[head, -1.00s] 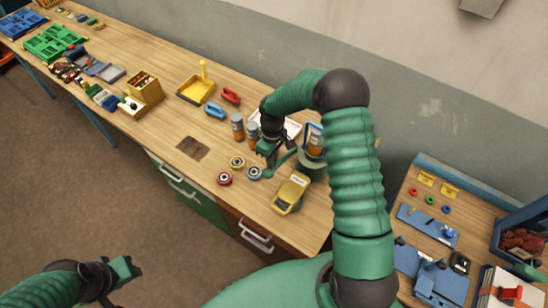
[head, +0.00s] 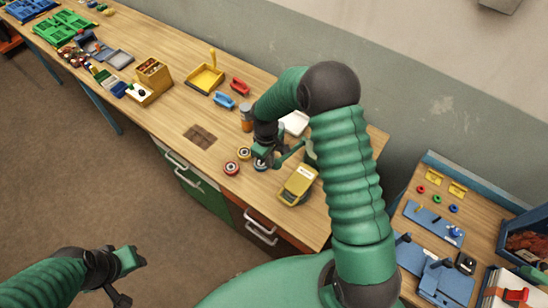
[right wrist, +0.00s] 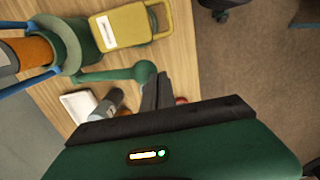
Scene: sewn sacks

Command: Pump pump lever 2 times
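The green pump lever (right wrist: 112,75) runs out from the pump's green collar and ends in a round knob in the right wrist view. In the head view the lever (head: 291,153) shows beside my right gripper. The pump (right wrist: 72,45), with an orange cylinder, is mostly hidden behind my right arm in the head view. My right gripper (head: 262,161) is low over the bench at the lever's end. Its fingers (right wrist: 156,92) look shut, with their tips next to the knob; I see no grip on it. My left gripper (head: 132,260) hangs over the floor, away from the bench; its finger opening is unclear.
A yellow device (head: 299,185) lies right of the gripper. An orange-and-grey canister (head: 246,118) and a white tray (head: 295,122) stand behind. The bench front at left is mostly clear.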

